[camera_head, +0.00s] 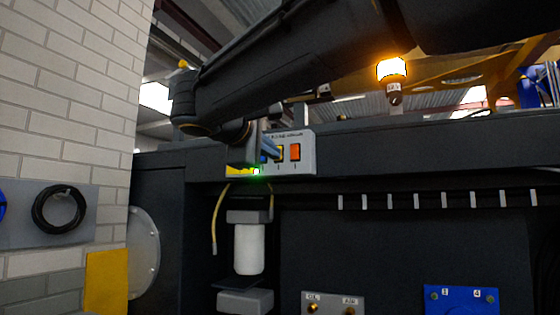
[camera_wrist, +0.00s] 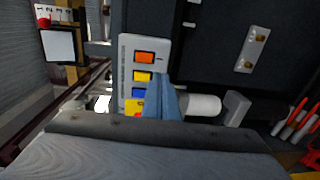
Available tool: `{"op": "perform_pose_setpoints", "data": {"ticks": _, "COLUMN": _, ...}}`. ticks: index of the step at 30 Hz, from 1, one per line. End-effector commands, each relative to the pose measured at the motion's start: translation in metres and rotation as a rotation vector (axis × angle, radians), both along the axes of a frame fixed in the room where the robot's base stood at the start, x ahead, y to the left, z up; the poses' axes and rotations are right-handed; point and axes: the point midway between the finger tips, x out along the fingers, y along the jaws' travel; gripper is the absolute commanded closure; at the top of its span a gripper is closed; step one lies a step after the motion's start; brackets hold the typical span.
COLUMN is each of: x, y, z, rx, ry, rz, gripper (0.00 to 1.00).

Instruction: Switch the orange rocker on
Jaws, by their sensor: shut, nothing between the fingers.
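The orange rocker (camera_head: 295,152) is at the right end of a light grey switch panel (camera_head: 308,155) on the dark chassis. In the wrist view the orange rocker (camera_wrist: 144,57) is at the panel's top, unobstructed. I cannot tell which way it is tipped. A yellow rocker (camera_wrist: 142,76) and a blue rocker (camera_wrist: 140,92) sit below it there. My gripper (camera_head: 275,152) is shut and empty, its blue-grey fingers in front of the panel, left of the orange rocker. In the wrist view my gripper (camera_wrist: 163,78) overlaps the panel edge by the yellow rocker; contact is unclear.
An amber beacon (camera_head: 392,70) glows above the chassis. A white cylinder (camera_head: 249,249) and a yellow hose (camera_head: 219,220) are below the panel. A brick wall (camera_head: 65,130) stands at the left. Space right of the panel is open.

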Motion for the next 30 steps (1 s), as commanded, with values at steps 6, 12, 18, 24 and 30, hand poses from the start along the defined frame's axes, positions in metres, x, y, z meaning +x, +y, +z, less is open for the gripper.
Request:
{"op": "perform_pose_setpoints", "data": {"ticks": 6, "x": -0.018, "y": 0.008, "z": -0.003, "rx": 0.000, "ry": 0.000, "rz": 0.001, "gripper": 1.00}}
{"op": "perform_pose_setpoints", "data": {"ticks": 12, "x": -0.020, "y": 0.008, "z": -0.003, "rx": 0.000, "ry": 0.000, "rz": 0.000, "gripper": 1.00}}
{"op": "perform_pose_setpoints", "data": {"ticks": 18, "x": -0.020, "y": 0.008, "z": -0.003, "rx": 0.000, "ry": 0.000, "rz": 0.000, "gripper": 1.00}}
{"op": "perform_pose_setpoints", "data": {"ticks": 24, "x": -0.020, "y": 0.008, "z": -0.003, "rx": 0.000, "ry": 0.001, "rz": -0.001, "gripper": 1.00}}
{"op": "perform_pose_setpoints", "data": {"ticks": 30, "x": -0.007, "y": -0.007, "z": -0.050, "rx": 0.019, "ry": 0.093, "rz": -0.016, "gripper": 1.00}}
